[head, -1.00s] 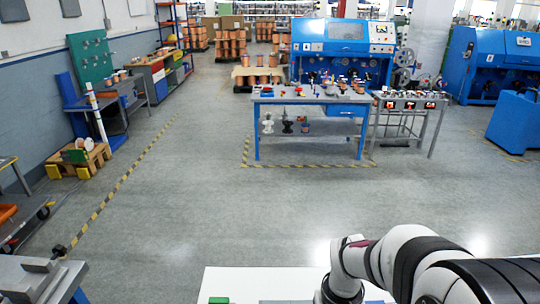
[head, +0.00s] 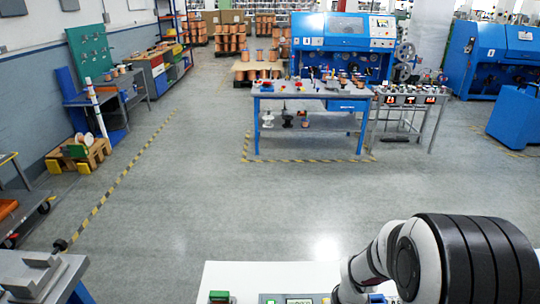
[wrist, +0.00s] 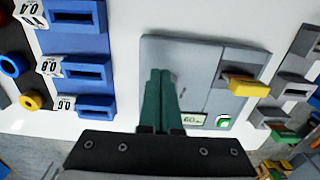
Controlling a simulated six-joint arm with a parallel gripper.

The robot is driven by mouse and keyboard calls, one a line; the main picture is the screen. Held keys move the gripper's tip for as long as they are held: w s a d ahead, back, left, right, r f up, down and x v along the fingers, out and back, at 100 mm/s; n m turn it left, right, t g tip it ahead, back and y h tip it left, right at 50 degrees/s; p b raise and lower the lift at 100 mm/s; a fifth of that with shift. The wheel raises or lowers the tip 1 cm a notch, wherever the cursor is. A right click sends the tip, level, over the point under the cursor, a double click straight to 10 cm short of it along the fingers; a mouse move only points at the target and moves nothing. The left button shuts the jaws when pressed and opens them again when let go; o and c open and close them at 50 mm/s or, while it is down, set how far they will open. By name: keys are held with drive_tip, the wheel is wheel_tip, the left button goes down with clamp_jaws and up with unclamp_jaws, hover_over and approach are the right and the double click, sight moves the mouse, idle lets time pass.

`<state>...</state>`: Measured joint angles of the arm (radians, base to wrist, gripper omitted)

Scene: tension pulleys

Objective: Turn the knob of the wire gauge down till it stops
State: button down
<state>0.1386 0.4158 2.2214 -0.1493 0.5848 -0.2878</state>
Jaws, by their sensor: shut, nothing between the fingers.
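A grey device with a small display (wrist: 192,119) and a green button (wrist: 223,121) lies on the white table in the wrist view; I take it for the wire gauge. It has a flat grey plate (wrist: 205,55) and a yellow-tipped part (wrist: 248,87) at its right. In the head view its display (head: 299,301) shows at the bottom edge. My gripper (wrist: 160,72), with green fingers, is shut and empty over the left part of the plate. I cannot pick out the knob for sure, and the fingers hide part of the device. Contact cannot be told.
Blue slotted blocks (wrist: 78,57) with number labels stand left of the device. More grey parts (wrist: 298,88) stand to its right. A green block (head: 218,297) lies on the white table (head: 250,272). The floor beyond is clear up to a blue workbench (head: 310,93).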

drive_tip(key=shift+w+a, duration=0.1)
drive_tip(key=shift+w, duration=0.15)
idle(0.3)
drive_tip(key=shift+a, duration=0.2)
drive_tip(key=shift+s+a, duration=0.15)
drive_tip(key=shift+a, duration=0.2)
drive_tip(key=shift+a, duration=0.35)
drive_tip(key=shift+a, duration=0.2)
drive_tip(key=shift+s+a+r, duration=0.15)
drive_tip(key=shift+s, duration=0.05)
wheel_tip(320, 180, up, 6)
drive_tip(key=shift+f, duration=0.15)
idle(0.5)
